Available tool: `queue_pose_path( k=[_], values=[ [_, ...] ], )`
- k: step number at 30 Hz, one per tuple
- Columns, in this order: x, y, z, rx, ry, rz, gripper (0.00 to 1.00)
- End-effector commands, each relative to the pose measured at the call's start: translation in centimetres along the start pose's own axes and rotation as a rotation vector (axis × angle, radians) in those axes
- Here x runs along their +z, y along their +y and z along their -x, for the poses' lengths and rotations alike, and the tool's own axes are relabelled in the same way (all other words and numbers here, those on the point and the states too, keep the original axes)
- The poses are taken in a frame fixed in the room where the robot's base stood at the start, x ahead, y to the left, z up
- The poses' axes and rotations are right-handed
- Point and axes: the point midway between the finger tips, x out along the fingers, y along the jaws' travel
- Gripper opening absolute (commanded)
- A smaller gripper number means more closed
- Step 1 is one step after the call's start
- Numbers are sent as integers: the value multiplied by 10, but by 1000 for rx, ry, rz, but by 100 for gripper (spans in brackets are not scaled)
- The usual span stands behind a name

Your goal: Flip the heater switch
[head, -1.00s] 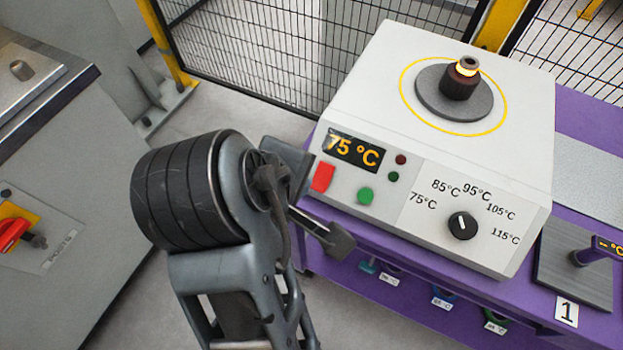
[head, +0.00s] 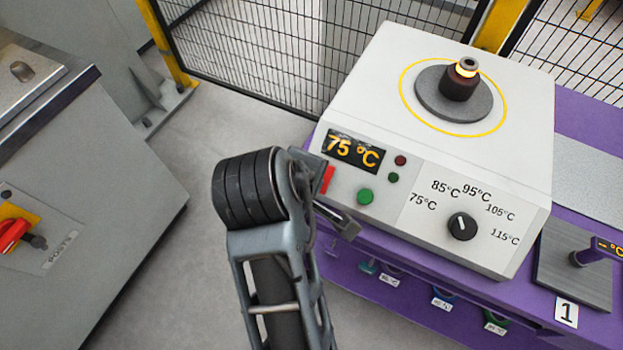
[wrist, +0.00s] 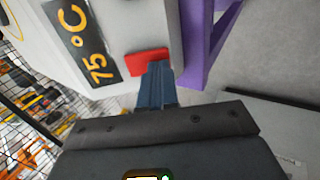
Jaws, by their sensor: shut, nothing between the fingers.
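The heater (head: 410,80) is a white box with a sloped front panel on a purple bench. Its display (head: 353,151) reads 75 °C. The red switch (head: 327,179) sits below the display, partly hidden by my arm in the head view. In the wrist view the red switch (wrist: 147,62) is right at the fingertips. My gripper (wrist: 155,72) is shut with nothing in it, its tips at or very near the switch's lower edge; I cannot tell if they touch. A green button (head: 365,196) and a black dial (head: 462,226) are to the right.
A grey cabinet (head: 90,210) stands at the left, and a mesh fence (head: 290,50) is behind. A dark stand (head: 575,270) marked 1 is at the right. Floor is clear between cabinet and bench.

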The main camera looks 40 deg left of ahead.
Motion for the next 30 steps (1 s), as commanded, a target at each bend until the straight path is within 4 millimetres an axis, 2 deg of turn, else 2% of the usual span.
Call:
queue_pose_path(
  k=[5, 12, 30],
  values=[
    [2, -3, -8, 71, -5, 0, 0],
    [2, -2, -7, 66, -4, -2, 0],
    [2, 7, 8, 65, -5, -1, 0]
  ],
)
